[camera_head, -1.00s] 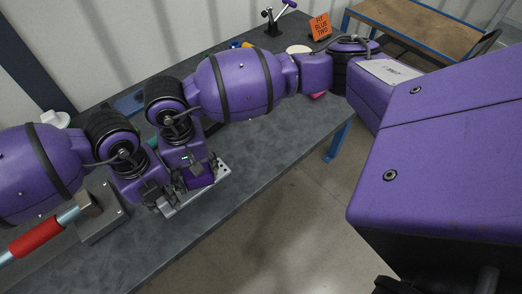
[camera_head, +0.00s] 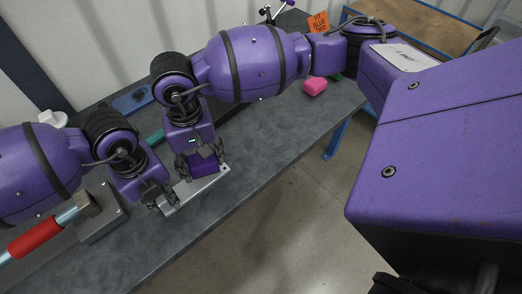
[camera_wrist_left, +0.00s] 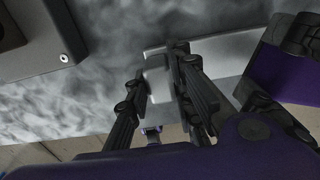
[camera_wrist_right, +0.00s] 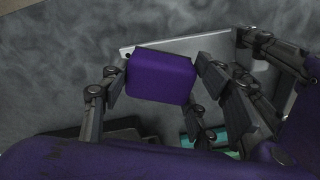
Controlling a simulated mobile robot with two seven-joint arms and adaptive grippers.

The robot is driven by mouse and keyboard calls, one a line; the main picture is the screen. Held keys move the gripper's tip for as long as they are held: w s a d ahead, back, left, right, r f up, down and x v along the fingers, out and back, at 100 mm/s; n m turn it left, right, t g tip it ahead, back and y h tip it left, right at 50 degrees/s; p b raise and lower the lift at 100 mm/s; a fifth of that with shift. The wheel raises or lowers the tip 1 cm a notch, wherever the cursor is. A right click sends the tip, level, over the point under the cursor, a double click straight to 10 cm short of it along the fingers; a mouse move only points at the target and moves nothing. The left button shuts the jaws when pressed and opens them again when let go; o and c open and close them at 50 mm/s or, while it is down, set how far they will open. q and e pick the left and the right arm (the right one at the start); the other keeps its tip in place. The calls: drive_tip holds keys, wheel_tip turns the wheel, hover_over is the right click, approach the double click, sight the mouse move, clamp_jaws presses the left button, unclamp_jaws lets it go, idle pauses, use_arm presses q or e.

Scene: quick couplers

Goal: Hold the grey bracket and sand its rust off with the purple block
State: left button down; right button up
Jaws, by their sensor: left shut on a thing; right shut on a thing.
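The grey bracket (camera_head: 188,196) lies along the front part of the bench. My left gripper (camera_head: 165,204) is shut on its near-left end; the left wrist view shows the fingers (camera_wrist_left: 165,88) on either side of the bracket's plate (camera_wrist_left: 215,48). My right gripper (camera_head: 204,166) is shut on the purple block (camera_head: 206,169), over the bracket's other end. In the right wrist view the block (camera_wrist_right: 160,76) sits between the fingers and overlaps the bracket (camera_wrist_right: 213,46). I cannot tell whether it touches. I see no clear rust; the block and fingers hide part of the surface.
The bench (camera_head: 262,135) is clear right of the bracket.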

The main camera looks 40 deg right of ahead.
use_arm(q)
drive_tip(key=c, duration=1.5)
unclamp_jaws()
drive_tip(key=shift+o, duration=0.2)
wheel_tip(320, 180, up, 12)
drive_tip(key=shift+s, duration=0.1)
